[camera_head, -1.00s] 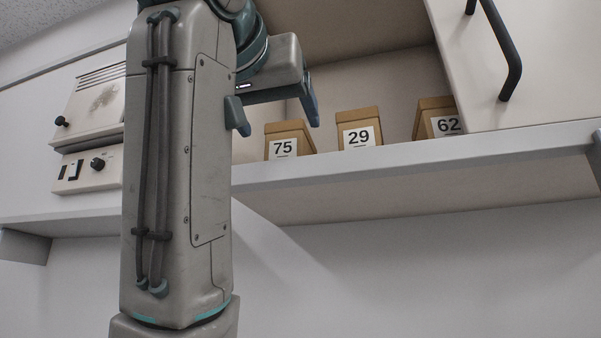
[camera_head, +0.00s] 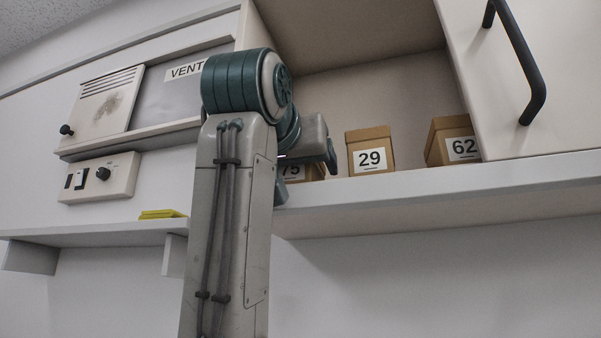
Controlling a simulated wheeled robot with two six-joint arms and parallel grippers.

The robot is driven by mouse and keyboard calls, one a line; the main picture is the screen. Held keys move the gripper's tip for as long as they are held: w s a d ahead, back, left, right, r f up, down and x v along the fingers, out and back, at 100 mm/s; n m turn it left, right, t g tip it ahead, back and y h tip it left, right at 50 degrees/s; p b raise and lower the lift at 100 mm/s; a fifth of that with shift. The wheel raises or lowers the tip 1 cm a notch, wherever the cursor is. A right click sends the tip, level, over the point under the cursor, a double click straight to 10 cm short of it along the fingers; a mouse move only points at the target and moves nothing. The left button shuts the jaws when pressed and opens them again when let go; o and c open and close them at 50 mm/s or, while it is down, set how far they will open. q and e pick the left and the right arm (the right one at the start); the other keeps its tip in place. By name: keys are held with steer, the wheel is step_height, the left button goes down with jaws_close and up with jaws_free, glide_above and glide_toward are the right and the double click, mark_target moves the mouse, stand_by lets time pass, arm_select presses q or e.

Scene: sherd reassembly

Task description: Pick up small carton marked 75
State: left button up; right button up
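The small carton marked 75 (camera_head: 309,171) is brown cardboard and stands in the open wall cabinet, at the left of the cartons in view. My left gripper (camera_head: 306,174) is in front of it with its two fingers spread, one low on the left and one on the right. The gripper hides the carton's top and much of its front; part of the 75 label shows between the fingers. I cannot tell whether the fingers touch the carton. My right gripper is out of view.
The carton marked 29 (camera_head: 371,143) stands close to the right of my gripper, and the carton marked 62 (camera_head: 452,136) farther right. A cabinet door with a dark handle (camera_head: 519,65) is at right. A yellow item (camera_head: 162,214) lies on the lower left shelf (camera_head: 90,230).

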arm_select(q)
steer(key=shift+w+d, duration=0.1)
steer(key=shift+w, duration=0.1)
steer(key=shift+s, duration=0.2)
steer(key=c, duration=1.2)
steer(key=shift+r, duration=0.2)
